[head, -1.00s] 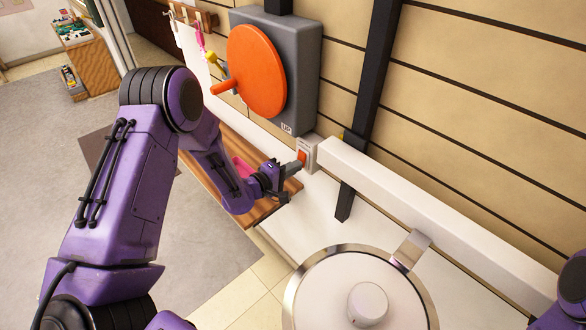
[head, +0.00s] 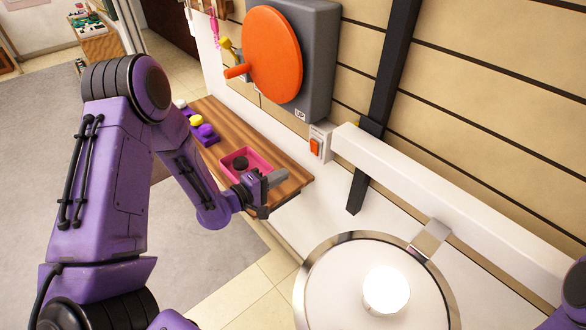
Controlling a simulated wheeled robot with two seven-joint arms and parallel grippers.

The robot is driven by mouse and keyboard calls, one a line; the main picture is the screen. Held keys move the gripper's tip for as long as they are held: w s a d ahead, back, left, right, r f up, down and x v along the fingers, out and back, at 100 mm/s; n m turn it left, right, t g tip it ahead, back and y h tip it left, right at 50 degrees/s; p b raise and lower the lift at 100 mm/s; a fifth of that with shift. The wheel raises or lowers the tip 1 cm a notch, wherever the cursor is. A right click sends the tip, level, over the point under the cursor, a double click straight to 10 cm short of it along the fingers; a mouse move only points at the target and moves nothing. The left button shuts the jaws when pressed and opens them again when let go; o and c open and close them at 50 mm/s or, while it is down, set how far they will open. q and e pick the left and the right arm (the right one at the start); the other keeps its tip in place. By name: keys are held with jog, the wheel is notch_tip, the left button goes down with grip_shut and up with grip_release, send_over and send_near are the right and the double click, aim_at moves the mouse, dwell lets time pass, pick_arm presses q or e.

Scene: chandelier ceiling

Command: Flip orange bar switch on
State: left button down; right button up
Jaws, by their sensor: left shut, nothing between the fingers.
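The orange bar switch (head: 315,147) sits in a small light-grey housing (head: 321,139) on the wall, at the left end of a long white rail. My left gripper (head: 282,176) is shut and empty. It shows to the lower left of the switch, apart from it, in front of the wooden shelf. The round lamp (head: 386,290) below the rail glows bright white. Only a part of my right arm shows at the right edge; its gripper is out of view.
A large orange disc with a handle (head: 272,55) is on a grey box marked UP (head: 318,60), above the switch. A wooden shelf (head: 285,190) holds a pink tray (head: 262,156) and coloured pieces. The white rail (head: 430,195) runs right along the wall.

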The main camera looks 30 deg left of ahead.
pick_arm(q)
jog(key=s, duration=0.1)
jog(key=s+a, duration=0.1)
jog(key=s, duration=0.1)
jog(key=shift+s+a+f+b, duration=0.25)
jog(key=shift+s+f+b, duration=0.05)
jog(key=shift+f+b, duration=0.1)
jog(key=shift+w, duration=0.1)
